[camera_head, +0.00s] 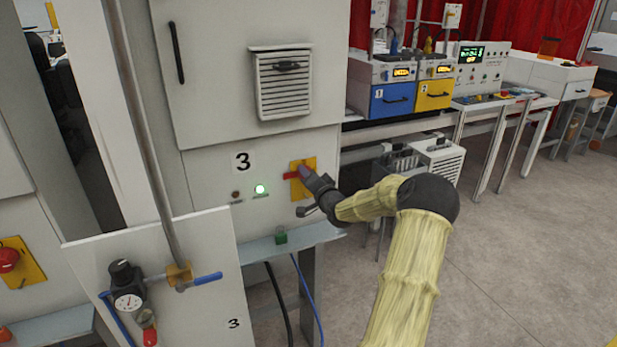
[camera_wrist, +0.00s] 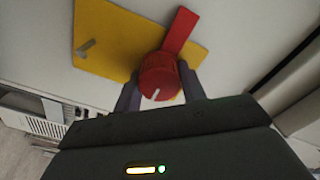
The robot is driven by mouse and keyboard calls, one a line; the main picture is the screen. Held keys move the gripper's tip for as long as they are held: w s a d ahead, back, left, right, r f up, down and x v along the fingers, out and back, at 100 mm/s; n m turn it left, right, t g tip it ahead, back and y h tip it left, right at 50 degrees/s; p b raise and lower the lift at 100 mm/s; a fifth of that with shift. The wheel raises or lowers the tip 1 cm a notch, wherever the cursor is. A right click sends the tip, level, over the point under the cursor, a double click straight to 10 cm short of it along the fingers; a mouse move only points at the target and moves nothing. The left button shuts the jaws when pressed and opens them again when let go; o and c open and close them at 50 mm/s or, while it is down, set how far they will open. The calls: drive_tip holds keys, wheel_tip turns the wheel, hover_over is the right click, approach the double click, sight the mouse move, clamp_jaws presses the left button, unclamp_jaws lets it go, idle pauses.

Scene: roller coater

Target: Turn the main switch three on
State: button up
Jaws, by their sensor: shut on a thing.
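Main switch three is a red rotary handle (camera_head: 291,175) on a yellow plate (camera_head: 309,163), set in the grey cabinet front (camera_head: 210,172) beside the number 3 label. In the wrist view the red switch (camera_wrist: 160,78) has a round knob with a white mark and a flat arm pointing off across the yellow plate (camera_wrist: 105,40). My gripper (camera_head: 304,172) is at the switch; in the wrist view its two dark fingers (camera_wrist: 160,90) sit on either side of the knob, shut on it. A green lamp (camera_head: 260,189) to the left of the switch is lit, next to a dark lamp (camera_head: 236,194).
A panel with a gauge (camera_head: 128,302) and blue-handled valve (camera_head: 207,279) stands in front at lower left, with an upright pipe (camera_head: 150,150). A ledge with a green padlock-like item (camera_head: 281,236) lies below the switch. Open floor (camera_head: 530,230) is to the right.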

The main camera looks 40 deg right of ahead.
drive_tip(key=o, duration=1)
drive_tip(key=shift+s, duration=0.1)
drive_tip(key=b+v, duration=0.4)
drive_tip(key=v, duration=1.3)
drive_tip(key=shift+a, duration=0.15)
